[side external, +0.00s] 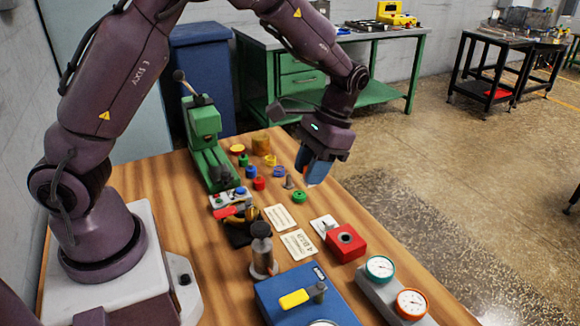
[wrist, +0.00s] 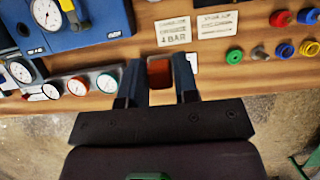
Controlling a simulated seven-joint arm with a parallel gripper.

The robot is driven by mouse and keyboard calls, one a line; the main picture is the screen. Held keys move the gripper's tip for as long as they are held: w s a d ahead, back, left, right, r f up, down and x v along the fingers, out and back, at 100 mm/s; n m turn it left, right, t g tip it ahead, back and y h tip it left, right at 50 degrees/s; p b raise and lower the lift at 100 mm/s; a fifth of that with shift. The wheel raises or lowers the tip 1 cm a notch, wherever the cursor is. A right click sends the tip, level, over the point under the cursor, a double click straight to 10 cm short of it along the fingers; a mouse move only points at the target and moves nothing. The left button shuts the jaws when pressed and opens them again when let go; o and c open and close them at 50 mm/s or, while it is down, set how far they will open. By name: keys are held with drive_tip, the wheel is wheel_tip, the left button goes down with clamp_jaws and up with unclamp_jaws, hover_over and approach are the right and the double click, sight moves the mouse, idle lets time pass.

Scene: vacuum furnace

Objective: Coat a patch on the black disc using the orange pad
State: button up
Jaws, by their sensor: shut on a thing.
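My gripper (side external: 314,178) hangs over the right edge of the wooden table, above and apart from the tabletop. In the wrist view its two fingers (wrist: 159,82) are shut on a small orange block, which I take for the orange pad (wrist: 160,74). In the side view only a hint of orange shows at the fingertips. I cannot make out the black disc with certainty in either view. A black item (side external: 240,236) lies left of the printed cards, partly covered by a yellow-brown thing, and its shape is unclear.
A red box (side external: 346,243), two gauges (side external: 380,268) and a blue case (side external: 290,290) stand toward the front. A green press (side external: 205,145) stands at the back left. Several coloured knobs (side external: 299,196) lie below my gripper. Cards (side external: 298,244) lie mid-table.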

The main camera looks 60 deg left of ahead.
drive_tip(key=shift+a, duration=0.1)
drive_tip(key=w+a+f+m+y, duration=0.1)
drive_tip(key=w+a+f+m, duration=0.25)
drive_tip(key=a, duration=0.55)
drive_tip(key=m+t+y, duration=0.3)
drive_tip(key=m+t, duration=0.1)
drive_tip(key=m, duration=1.1)
hover_over(236, 146)
drive_tip(key=d, duration=0.1)
drive_tip(key=shift+n, duration=0.25)
wheel_tip(236, 146, down, 7)
drive_tip(key=shift+d+r, duration=0.1)
drive_tip(key=shift+d, duration=0.05)
drive_tip(key=shift+f, duration=2.75)
drive_tip(key=shift+f, duration=0.5)
